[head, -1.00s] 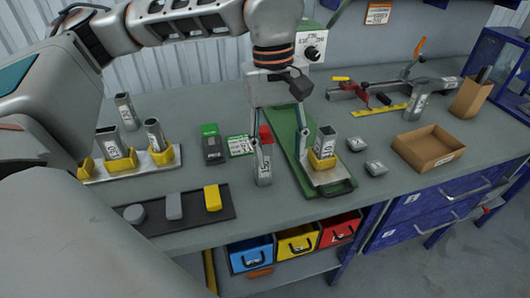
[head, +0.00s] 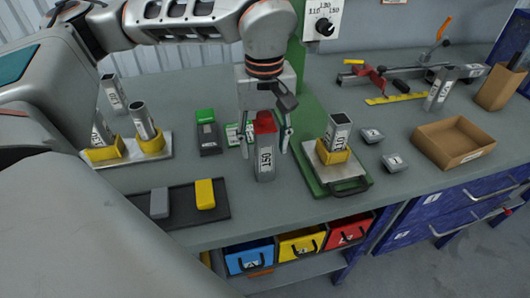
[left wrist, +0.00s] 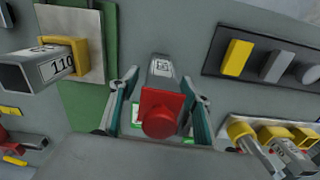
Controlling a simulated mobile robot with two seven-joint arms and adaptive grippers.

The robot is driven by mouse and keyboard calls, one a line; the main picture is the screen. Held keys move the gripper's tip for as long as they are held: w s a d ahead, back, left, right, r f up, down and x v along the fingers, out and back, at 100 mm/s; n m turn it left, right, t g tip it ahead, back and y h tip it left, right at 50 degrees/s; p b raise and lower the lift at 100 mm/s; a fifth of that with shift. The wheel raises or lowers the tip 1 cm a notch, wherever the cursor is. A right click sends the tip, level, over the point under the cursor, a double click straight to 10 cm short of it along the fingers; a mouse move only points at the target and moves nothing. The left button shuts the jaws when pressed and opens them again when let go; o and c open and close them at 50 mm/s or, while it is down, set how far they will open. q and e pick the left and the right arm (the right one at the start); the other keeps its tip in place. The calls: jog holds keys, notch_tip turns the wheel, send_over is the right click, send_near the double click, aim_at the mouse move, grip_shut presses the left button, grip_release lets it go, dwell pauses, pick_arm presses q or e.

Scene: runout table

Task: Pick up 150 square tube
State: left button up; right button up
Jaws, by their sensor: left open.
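The 150 square tube (head: 265,161) stands upright on the table in the head view, a grey tube marked 150 with a red cap on top. It also shows in the left wrist view (left wrist: 161,70), with the red cap (left wrist: 160,113) nearest the camera. My left gripper (head: 264,150) is open, pointing down, with one finger on each side of the tube's upper part. In the left wrist view the fingers (left wrist: 160,90) flank the tube, and gaps show beside it. My right gripper is not in view.
A tube marked 110 (head: 338,130) stands in a yellow holder on the green-based plate to the right. Two small grey blocks (head: 392,161) and a cardboard tray (head: 455,143) lie further right. A dark tray (head: 178,218) with blocks is front left; tubes in yellow holders (head: 150,144) stand behind it.

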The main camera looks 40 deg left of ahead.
pick_arm(q)
notch_tip(320, 180, down, 2)
jog(key=shift+f, duration=0.1)
jog(key=c, duration=1.3)
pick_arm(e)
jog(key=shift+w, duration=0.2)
pick_arm(q)
jog(key=shift+w+r, duration=0.1)
jog(key=shift+r, duration=0.7)
notch_tip(320, 180, up, 17)
jog(key=p, duration=0.2)
jog(key=shift+p, duration=0.4)
jog(key=shift+s+r, duration=0.2)
jog(key=shift+r, duration=0.5)
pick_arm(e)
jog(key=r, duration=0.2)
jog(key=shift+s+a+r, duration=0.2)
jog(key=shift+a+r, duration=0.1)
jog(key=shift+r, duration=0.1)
